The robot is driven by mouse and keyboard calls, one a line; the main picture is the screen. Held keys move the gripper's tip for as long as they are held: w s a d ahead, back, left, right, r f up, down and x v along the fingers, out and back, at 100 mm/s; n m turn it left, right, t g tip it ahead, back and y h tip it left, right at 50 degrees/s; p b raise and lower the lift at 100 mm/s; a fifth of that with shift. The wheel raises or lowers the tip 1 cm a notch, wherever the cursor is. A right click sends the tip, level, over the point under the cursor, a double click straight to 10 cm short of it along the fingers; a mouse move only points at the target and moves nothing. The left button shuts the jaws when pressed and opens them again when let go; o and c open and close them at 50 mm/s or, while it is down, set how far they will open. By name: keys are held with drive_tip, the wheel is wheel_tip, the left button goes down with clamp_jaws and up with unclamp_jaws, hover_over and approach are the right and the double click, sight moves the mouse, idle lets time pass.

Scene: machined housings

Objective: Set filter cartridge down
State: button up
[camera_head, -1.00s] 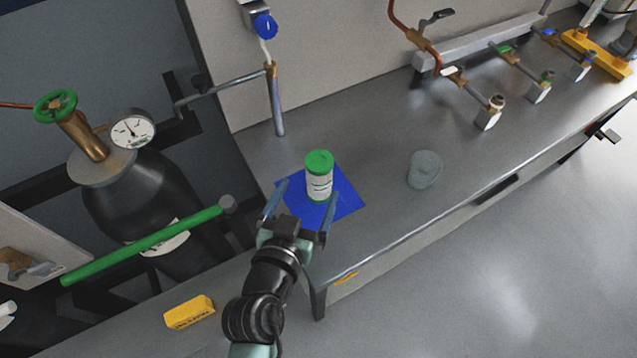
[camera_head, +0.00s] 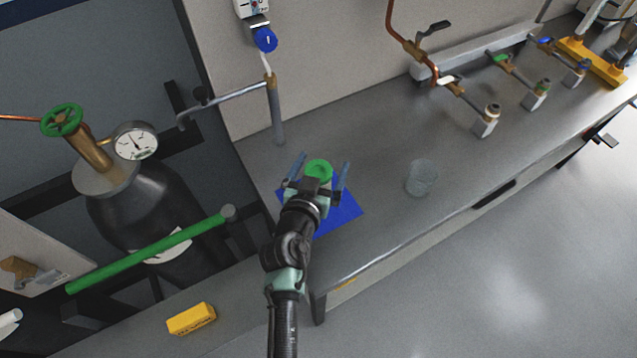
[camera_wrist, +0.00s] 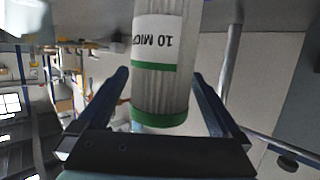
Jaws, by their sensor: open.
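The filter cartridge (camera_head: 318,168) is white with green end caps and stands on a blue mat (camera_head: 346,209) on the grey bench. In the head view only its green top cap shows clearly; my gripper hides the rest. My gripper (camera_head: 320,166) is open, with its blue-grey fingers on either side of the cartridge. In the wrist view the cartridge (camera_wrist: 165,70) fills the middle, with its label upside down. The open fingers of my gripper (camera_wrist: 163,85) flank it, with visible gaps on both sides.
A clear glass beaker (camera_head: 421,178) stands to the right on the bench. A metal post with a side arm (camera_head: 276,108) rises behind the mat. Brass valves (camera_head: 487,118) stand farther right. A gas cylinder (camera_head: 135,200) is at the left.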

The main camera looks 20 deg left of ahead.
drive_tip(key=shift+w, duration=0.3)
drive_tip(key=shift+c, duration=0.2)
clamp_jaws()
